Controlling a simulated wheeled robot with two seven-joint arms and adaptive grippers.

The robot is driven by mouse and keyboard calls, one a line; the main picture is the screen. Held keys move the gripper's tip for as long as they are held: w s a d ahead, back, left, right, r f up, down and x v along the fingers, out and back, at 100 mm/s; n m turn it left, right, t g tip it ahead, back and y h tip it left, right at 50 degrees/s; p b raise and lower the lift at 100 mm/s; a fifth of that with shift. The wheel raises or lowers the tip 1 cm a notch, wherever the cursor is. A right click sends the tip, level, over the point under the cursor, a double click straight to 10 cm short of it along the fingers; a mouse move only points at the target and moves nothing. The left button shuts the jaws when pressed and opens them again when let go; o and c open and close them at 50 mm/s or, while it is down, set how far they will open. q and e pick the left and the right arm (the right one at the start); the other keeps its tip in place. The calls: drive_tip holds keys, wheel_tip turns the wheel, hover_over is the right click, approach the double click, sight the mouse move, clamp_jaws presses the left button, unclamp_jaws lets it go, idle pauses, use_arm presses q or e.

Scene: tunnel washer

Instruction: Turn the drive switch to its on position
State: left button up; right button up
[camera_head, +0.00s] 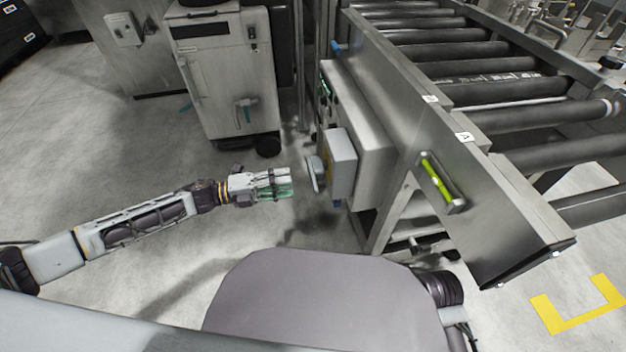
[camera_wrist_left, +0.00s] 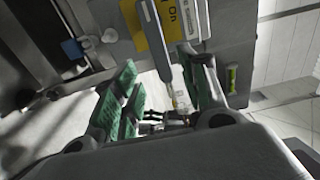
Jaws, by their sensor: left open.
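The drive switch is a grey box (camera_head: 341,160) on the side of the conveyor frame, with a pale lever handle (camera_head: 315,174) facing my left gripper. In the left wrist view its yellow plate (camera_wrist_left: 160,32) reads "On" near the top, and the long grey handle (camera_wrist_left: 157,42) runs down from the plate. My left gripper (camera_head: 291,183) has green finger pads and is open and empty. It points at the handle from the left, with a small gap in the head view. In the left wrist view the handle appears between the open fingers (camera_wrist_left: 166,88). My right gripper is not in view.
The roller conveyor (camera_head: 480,75) fills the right side. A larger control box (camera_head: 357,110) sits behind the switch on the frame. A grey wheeled cabinet (camera_head: 222,75) stands at the back. A yellow floor marking (camera_head: 575,318) lies at lower right. Floor at left is clear.

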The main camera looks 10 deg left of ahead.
sight(313, 179)
use_arm(q)
drive_tip(key=b+x, duration=0.1)
drive_tip(key=x, duration=0.7)
drive_tip(key=shift+d, duration=0.25)
drive_tip(key=shift+w+d, duration=0.1)
drive_tip(key=shift+d, duration=0.05)
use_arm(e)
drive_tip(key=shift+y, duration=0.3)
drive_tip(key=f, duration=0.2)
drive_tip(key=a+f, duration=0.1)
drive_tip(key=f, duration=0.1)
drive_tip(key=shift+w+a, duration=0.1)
use_arm(q)
drive_tip(key=shift+c, duration=0.4)
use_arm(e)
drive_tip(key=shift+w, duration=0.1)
use_arm(q)
clamp_jaws()
